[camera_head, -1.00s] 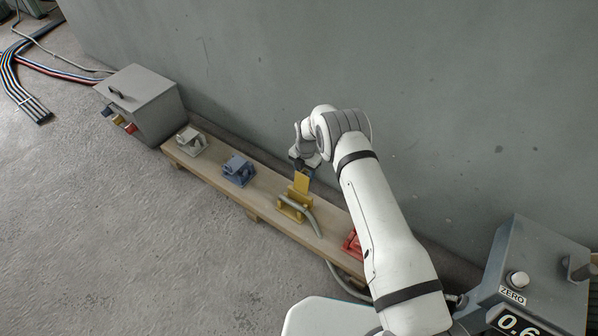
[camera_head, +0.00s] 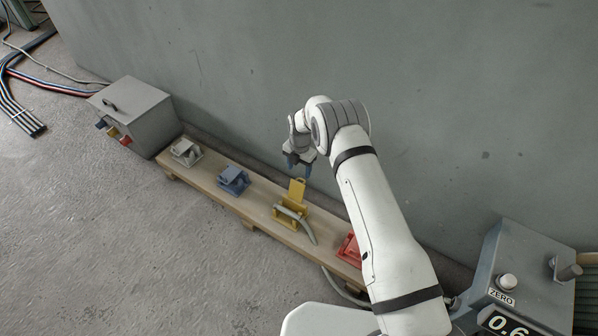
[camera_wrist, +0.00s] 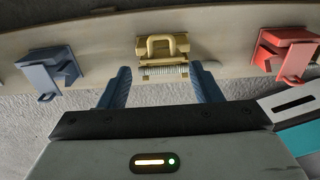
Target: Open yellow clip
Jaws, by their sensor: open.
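The yellow clip (camera_head: 291,213) sits on a wooden plank. Its flap (camera_head: 297,188) stands raised, with a small loop handle at its top. A grey hose (camera_head: 300,223) lies at the clip's front. My gripper (camera_head: 298,171) is just above and behind the raised flap, its blue fingers spread and apart from it. In the wrist view the clip (camera_wrist: 162,70) shows end-on with its loop handle and a spring-like coil, between and beyond the two open fingers of my gripper (camera_wrist: 161,80). Nothing is between the fingertips.
On the plank (camera_head: 262,208) stand a white clip (camera_head: 186,152), a blue clip (camera_head: 234,180) and a red clip (camera_head: 350,250). A grey box (camera_head: 135,112) stands at the plank's left end. The grey wall is close behind. A console (camera_head: 515,280) stands at the right.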

